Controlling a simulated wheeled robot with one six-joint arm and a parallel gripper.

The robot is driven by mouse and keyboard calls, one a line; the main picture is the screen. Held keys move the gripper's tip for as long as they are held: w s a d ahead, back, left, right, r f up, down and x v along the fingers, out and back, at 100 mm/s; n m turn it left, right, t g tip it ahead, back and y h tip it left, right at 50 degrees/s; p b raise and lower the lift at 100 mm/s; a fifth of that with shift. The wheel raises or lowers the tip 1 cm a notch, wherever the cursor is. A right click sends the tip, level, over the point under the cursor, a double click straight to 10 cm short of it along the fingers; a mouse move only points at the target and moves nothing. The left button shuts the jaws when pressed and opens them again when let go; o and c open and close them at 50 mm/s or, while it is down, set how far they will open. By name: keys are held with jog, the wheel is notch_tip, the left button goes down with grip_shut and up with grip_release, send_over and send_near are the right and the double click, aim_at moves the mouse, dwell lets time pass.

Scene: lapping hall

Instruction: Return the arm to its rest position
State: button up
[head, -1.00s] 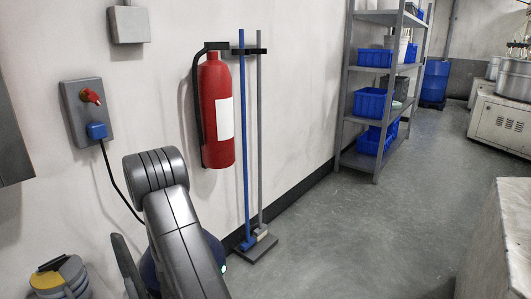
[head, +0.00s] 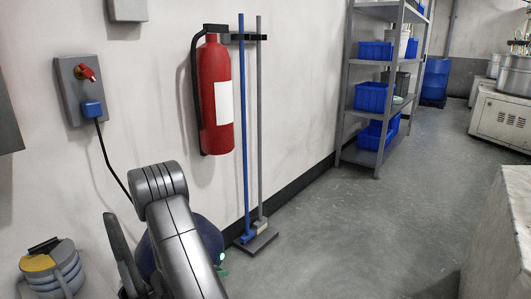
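My arm shows at the lower left of the head view, its grey links bent and close to my body. Its rounded upper joint stands in front of the wall, below and left of the red fire extinguisher (head: 214,95). My gripper cannot be made out in this view, so its fingers and anything in them are hidden.
A wall box with a red switch and blue plug (head: 92,108) has a black cable running down behind my arm. A blue-handled broom (head: 244,130) leans by the extinguisher. Shelving with blue bins (head: 370,97) stands further back. The grey floor (head: 340,230) is clear; a pale block (head: 500,250) stands right.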

jog(key=t+h+b, duration=0.2)
jog(key=b, duration=0.1)
jog(key=t+h+b, duration=0.1)
jog(key=t+b, duration=0.2)
jog(key=shift+s+f+h, duration=0.1)
jog(key=shift+f+h, duration=0.3)
jog(key=p+v, duration=0.2)
jog(key=v, duration=0.8)
jog(key=shift+s+a+r+p, duration=0.25)
jog(key=shift+a+r+p, duration=0.05)
jog(key=shift+r+p, duration=0.05)
